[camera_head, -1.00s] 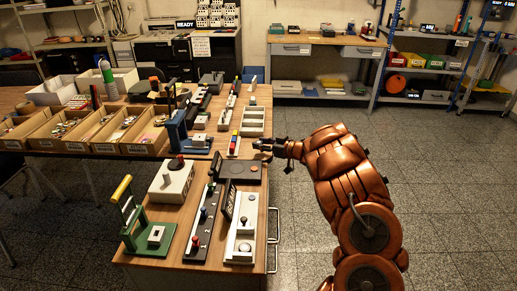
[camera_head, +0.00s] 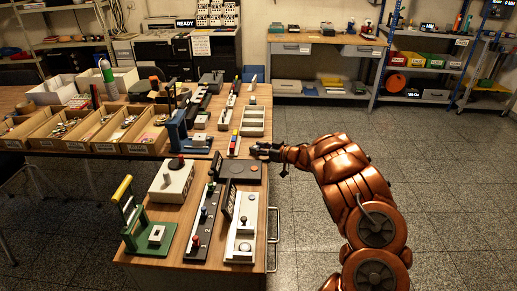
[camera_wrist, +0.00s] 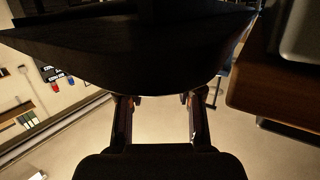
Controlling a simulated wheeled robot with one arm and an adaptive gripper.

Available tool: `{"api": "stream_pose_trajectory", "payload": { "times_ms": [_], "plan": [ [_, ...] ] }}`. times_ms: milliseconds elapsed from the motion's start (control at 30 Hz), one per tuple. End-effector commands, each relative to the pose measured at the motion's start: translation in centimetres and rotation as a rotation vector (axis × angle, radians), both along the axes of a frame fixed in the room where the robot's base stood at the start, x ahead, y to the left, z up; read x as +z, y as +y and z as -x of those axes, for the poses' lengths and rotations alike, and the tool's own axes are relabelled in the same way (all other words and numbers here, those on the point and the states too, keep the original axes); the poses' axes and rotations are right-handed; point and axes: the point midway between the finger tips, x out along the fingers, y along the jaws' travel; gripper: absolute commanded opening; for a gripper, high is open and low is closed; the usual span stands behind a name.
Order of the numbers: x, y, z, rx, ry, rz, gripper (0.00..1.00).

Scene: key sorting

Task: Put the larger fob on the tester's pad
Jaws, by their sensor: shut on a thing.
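My gripper (camera_head: 264,151) is over the right edge of the bench, just above and behind a low dark device with a round brownish pad (camera_head: 253,169), which looks like the tester. In the wrist view, the two fingers (camera_wrist: 160,102) stand apart, with a large dark shape (camera_wrist: 140,45) across their tips. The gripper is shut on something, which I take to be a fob. Its outline is too dark and small to make out in the head view. I cannot pick out another fob, and size cannot be compared.
Cardboard bins (camera_head: 145,138) stand at left. The floor right of the bench is clear.

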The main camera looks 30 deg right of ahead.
Motion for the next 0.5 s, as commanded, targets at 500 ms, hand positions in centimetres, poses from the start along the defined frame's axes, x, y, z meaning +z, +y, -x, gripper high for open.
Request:
{"api": "stream_pose_trajectory", "payload": {
  "times_ms": [500],
  "plan": [
    [-0.36,0.0,0.0,0.0,0.0,0.0,0.6]
  ]
}}
